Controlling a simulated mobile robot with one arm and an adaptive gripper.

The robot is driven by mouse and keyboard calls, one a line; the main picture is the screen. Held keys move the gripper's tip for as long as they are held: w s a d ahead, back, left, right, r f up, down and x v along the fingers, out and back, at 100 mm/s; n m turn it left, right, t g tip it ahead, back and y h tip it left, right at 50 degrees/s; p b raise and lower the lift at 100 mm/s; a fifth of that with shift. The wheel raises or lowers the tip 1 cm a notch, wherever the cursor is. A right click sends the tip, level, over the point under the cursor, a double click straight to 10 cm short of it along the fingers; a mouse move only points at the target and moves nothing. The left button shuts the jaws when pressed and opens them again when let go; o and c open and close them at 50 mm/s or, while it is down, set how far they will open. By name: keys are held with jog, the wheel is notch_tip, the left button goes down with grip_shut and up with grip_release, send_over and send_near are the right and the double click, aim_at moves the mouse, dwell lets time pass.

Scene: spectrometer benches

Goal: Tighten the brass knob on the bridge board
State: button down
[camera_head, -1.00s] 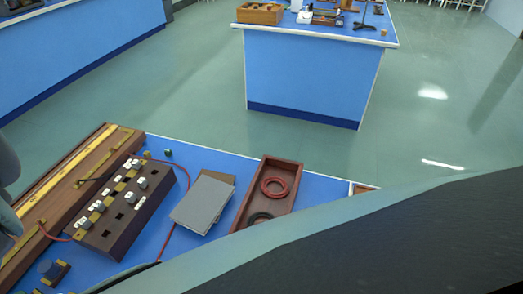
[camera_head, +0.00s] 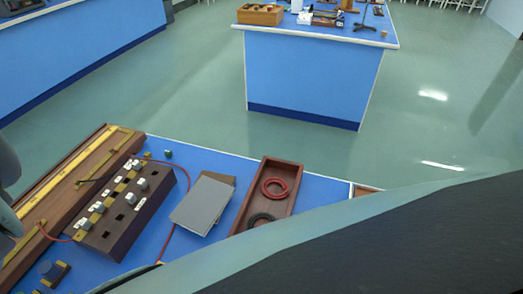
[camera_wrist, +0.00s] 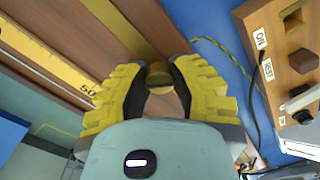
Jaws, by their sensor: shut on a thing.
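The bridge board (camera_head: 75,185) is a long wooden board with a yellow scale strip along it, at the left of the bench in the head view. Its wood and scale also show in the wrist view (camera_wrist: 65,58). The brass knob (camera_wrist: 159,79) is small and round and stands by a brass strip on the board. My gripper (camera_wrist: 159,72), with yellow fingers and black pads, is shut on the knob from both sides. The knob's lower part and base are partly hidden. My gripper's fingers do not show in the head view.
A dark plug box (camera_head: 128,212) with several grey plugs stands right beside the board. A grey flat plate (camera_head: 203,203) and a wooden tray (camera_head: 290,192) with red and black coils lie farther right. A labelled wooden box (camera_wrist: 290,55) is close to my gripper's right.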

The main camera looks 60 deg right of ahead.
dwell(0.4)
jog(key=m, duration=0.4)
jog(key=shift+m, duration=0.3)
jog(key=m, duration=0.3)
jog(key=shift+m+p, duration=0.3)
jog(key=shift+p, duration=0.1)
jog(key=m, duration=0.4)
jog(key=shift+m, duration=0.3)
jog(key=m, duration=0.3)
jog(key=shift+f+m, duration=0.1)
jog(key=shift+m, duration=0.2)
jog(key=m+b, duration=0.1)
jog(key=m, duration=0.2)
jog(key=shift+m, duration=0.3)
jog(key=m+b, duration=0.1)
jog(key=m, duration=0.2)
jog(key=shift+m+b, duration=0.3)
jog(key=m+b, duration=0.2)
jog(key=m, duration=0.4)
jog(key=shift+m, duration=0.3)
